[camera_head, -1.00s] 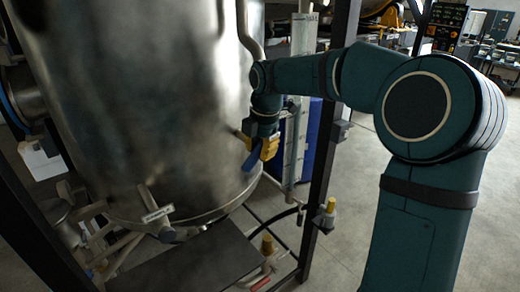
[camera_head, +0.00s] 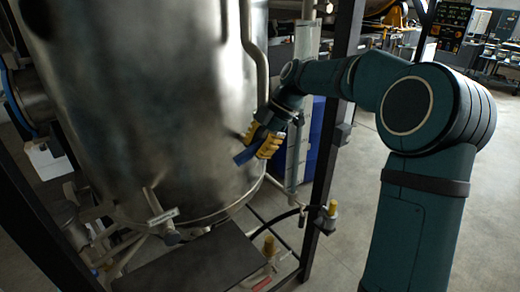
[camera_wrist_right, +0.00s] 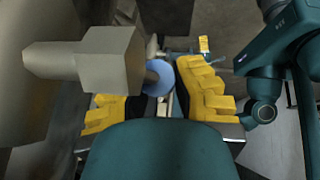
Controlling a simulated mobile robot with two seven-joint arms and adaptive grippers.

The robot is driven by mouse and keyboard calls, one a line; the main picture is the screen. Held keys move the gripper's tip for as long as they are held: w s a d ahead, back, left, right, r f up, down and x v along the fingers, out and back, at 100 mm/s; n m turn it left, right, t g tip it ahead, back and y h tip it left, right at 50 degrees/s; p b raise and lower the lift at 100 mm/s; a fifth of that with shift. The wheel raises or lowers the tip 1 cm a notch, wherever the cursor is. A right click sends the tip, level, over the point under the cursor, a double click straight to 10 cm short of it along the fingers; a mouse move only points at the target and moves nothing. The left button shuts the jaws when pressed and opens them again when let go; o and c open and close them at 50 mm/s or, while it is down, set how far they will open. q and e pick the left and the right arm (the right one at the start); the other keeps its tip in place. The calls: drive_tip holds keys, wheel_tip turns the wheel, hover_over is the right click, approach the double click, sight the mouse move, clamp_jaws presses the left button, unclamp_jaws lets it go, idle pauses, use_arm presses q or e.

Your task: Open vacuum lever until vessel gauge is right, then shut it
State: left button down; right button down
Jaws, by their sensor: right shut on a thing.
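The large steel vessel (camera_head: 130,110) fills the left of the head view. The blue vacuum lever (camera_head: 243,157) sticks out low on the vessel's right side, tilted down to the left. My right gripper (camera_head: 261,142), with yellow fingers, is shut on the lever, which shows between them. In the right wrist view, the fingers (camera_wrist_right: 160,98) stand either side of a round blue part of the lever (camera_wrist_right: 157,78), beside a grey valve body (camera_wrist_right: 105,60). The fingers hide part of the lever. No vessel gauge can be made out. My left gripper is not in view.
A dark frame post (camera_head: 333,110) stands close right of the gripper. Open floor lies right.

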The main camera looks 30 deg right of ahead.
drive_tip(key=shift+a+r+y+b, duration=0.1)
drive_tip(key=shift+r+y+b, duration=0.1)
drive_tip(key=shift+r+y, duration=0.4)
drive_tip(key=shift+a+r+y+b, duration=0.15)
drive_tip(key=shift+r+y, duration=0.1)
drive_tip(key=shift+y, duration=0.65)
drive_tip(key=shift+r, duration=0.1)
drive_tip(key=c, duration=0.7)
unclamp_jaws()
drive_tip(key=shift+c, duration=0.2)
drive_tip(key=shift+d, duration=0.1)
drive_tip(key=shift+d+r, duration=0.1)
drive_tip(key=shift+d, duration=0.05)
drive_tip(key=w+v, duration=0.1)
drive_tip(key=v, duration=1)
drive_tip(key=shift+s+d+r, duration=0.15)
drive_tip(key=shift+s+r, duration=0.05)
drive_tip(key=shift+s, duration=0.25)
